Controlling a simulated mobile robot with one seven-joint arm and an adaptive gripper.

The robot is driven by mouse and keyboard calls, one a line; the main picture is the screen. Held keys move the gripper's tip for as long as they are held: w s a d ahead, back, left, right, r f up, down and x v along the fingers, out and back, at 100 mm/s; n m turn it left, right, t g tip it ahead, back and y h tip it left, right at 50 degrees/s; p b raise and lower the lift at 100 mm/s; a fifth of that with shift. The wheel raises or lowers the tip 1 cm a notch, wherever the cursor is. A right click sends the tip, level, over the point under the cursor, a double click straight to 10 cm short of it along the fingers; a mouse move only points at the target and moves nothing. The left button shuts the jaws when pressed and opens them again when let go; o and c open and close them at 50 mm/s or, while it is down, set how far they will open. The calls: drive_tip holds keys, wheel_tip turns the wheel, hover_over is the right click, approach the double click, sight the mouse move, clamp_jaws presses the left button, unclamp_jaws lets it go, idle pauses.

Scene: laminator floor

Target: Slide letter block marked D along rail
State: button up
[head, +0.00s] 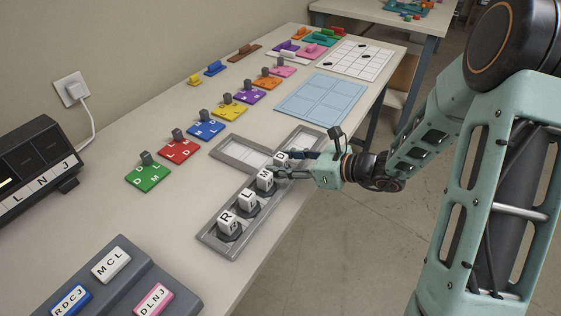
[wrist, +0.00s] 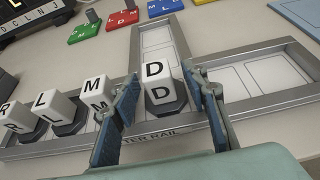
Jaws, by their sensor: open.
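The white letter block marked D (wrist: 157,88) stands upright on a dark base in the grey rail (wrist: 105,143), by the junction with a side branch. In the wrist view, my gripper (wrist: 161,80) is open, with one blue finger on each side of the D block. I cannot tell whether either finger touches it. In the head view, my gripper (head: 293,163) reaches in from the right and partly hides the D block (head: 281,158). Blocks M (head: 265,180), L (head: 248,199) and R (head: 228,223) stand in a row along the rail (head: 205,239) toward the near end.
The side branch (head: 229,150) and the rail's far section (head: 308,139) look empty. Block M (wrist: 95,92) stands close beside my left finger. Coloured lettered plates with grey knobs, such as the green one (head: 138,178), line the table behind. A dark device (head: 40,165) stands at left.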

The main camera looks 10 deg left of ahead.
drive_tip(key=v, duration=1.1)
